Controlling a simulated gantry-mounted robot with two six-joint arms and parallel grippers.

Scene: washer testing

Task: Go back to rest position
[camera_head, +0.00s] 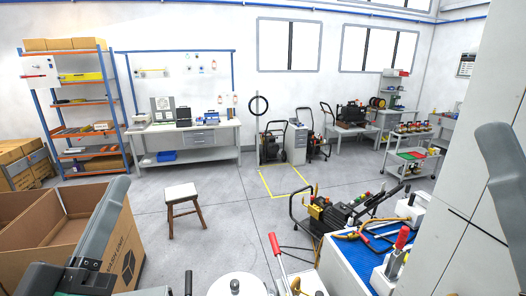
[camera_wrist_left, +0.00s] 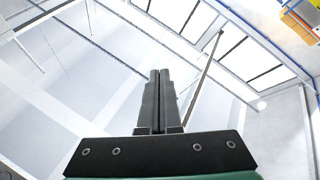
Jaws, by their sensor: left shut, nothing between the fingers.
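My left gripper (camera_head: 121,186) is at the lower left of the head view, its fingers pointing up in front of a cardboard box. In the left wrist view its two dark fingers (camera_wrist_left: 159,75) lie side by side, shut, with nothing between them. Beyond them that view shows the wall, windows and ceiling. A grey finger of my right gripper (camera_head: 493,135) shows at the right edge of the head view, in front of a pale cabinet. The rest of it is cut off, so its opening cannot be told.
The open cardboard box (camera_head: 120,262) stands at lower left. A stool (camera_head: 181,192) stands on open floor. A pressure washer (camera_head: 335,212) and a blue-topped bench (camera_head: 347,262) with tools are at lower right. The pale cabinet (camera_head: 460,165) rises at right. Shelves and workbenches line the back wall.

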